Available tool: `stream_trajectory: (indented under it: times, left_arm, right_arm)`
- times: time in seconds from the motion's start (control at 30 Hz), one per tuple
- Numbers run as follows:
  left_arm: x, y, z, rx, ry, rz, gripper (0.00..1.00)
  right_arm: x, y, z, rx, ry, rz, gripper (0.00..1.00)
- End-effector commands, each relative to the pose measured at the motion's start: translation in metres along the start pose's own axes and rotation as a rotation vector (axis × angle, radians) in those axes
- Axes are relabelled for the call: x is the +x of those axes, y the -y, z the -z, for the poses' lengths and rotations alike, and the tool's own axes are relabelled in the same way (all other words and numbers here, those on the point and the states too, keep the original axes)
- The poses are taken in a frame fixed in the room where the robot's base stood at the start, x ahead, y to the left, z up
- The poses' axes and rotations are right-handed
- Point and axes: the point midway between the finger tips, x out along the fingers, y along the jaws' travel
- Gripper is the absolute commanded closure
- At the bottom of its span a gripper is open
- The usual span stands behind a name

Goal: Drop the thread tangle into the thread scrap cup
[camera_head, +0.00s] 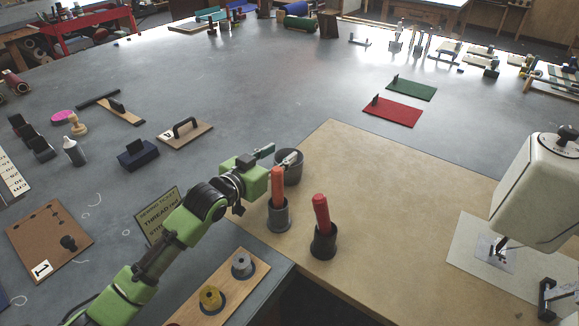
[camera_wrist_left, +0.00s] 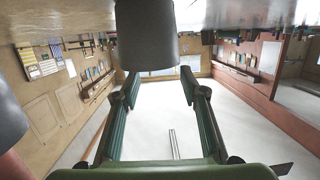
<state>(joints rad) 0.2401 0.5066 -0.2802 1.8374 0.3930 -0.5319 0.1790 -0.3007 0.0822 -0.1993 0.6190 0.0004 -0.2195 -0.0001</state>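A dark grey cup (camera_head: 291,170) stands at the back left edge of the tan board; it seems to be the thread scrap cup. A grey cup also shows upside down at the top of the left wrist view (camera_wrist_left: 147,38). I cannot make out a thread tangle; the cup's inside is mostly hidden. My right gripper is not in view.
Two dark holders with an orange handle (camera_head: 278,187) and a red handle (camera_head: 321,212) stand close by. A wooden board with two spools (camera_head: 210,298) lies in front. A sewing machine (camera_head: 540,190) stands right. The tan board's middle (camera_head: 390,190) is clear.

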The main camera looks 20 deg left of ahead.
Motion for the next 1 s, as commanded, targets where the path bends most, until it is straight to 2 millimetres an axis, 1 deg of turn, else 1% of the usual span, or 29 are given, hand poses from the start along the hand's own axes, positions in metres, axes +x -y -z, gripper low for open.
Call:
stream_trajectory:
  times: [0.2, 0.3, 0.4, 0.5, 0.7, 1.0]
  left_arm:
    - [-0.046, -0.001, -0.001, 0.003, 0.002, -0.001, 0.6]
    - [-0.066, 0.0, -0.002, 0.001, 0.003, -0.001, 0.6]
    - [-0.082, -0.001, -0.001, 0.001, 0.002, -0.001, 0.6]
    - [-0.093, 0.0, -0.001, 0.001, 0.002, 0.0, 0.6]
    - [-0.103, 0.0, 0.0, 0.0, 0.0, -0.001, 0.6]
    - [-0.103, 0.0, 0.0, 0.0, 0.0, -0.001, 0.6]
  right_arm:
    - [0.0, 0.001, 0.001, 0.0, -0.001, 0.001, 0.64]
    - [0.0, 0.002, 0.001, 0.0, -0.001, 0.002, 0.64]
    - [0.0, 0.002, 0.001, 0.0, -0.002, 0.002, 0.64]
    - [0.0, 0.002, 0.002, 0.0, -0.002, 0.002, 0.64]
    - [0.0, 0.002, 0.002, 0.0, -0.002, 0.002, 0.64]
    - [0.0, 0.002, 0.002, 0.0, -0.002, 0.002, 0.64]
